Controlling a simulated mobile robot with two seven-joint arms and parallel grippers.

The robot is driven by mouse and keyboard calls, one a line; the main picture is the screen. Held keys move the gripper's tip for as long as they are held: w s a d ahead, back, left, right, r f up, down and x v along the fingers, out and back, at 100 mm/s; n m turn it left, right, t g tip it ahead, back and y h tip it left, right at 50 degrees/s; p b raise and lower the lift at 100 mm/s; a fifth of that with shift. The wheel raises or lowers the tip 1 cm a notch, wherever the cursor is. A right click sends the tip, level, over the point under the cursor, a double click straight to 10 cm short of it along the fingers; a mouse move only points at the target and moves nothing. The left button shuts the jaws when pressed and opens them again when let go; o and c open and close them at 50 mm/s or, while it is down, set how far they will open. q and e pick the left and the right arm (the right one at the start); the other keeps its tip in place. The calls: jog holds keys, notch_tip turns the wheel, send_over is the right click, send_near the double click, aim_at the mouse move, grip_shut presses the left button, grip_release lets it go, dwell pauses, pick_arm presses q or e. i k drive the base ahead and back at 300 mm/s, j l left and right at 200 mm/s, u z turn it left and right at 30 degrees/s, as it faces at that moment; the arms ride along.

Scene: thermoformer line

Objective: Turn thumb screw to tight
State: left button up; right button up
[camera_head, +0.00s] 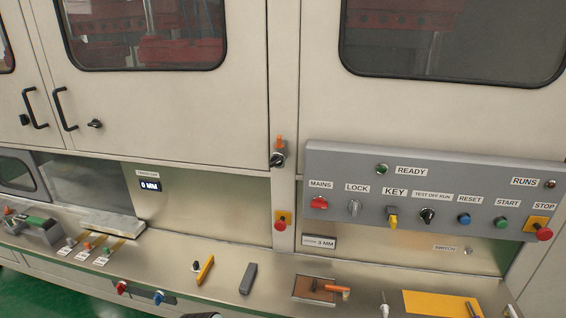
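No part labelled as the thumb screw can be read. A small dark knob on a pale base (196,267) stands on the metal ledge, beside an upright yellow bar (205,270); it may be the thumb screw, but I cannot tell. Small knobs (87,246) on labelled brass strips at the left of the ledge are other candidates. Whether any is tight or loose does not show. Neither of my grippers is in view.
The ledge (225,265) also holds a grey block (248,278), a brown plate with an orange handle (315,289) and a yellow sheet (435,304). A grey control panel (460,170) juts out above at right. Closed cabinet doors (170,110) stand behind.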

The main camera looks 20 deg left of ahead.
aim_at(277, 160)
jog(key=k+j+u, duration=0.1)
jog(key=u, duration=0.25)
jog(key=j+u, duration=0.35)
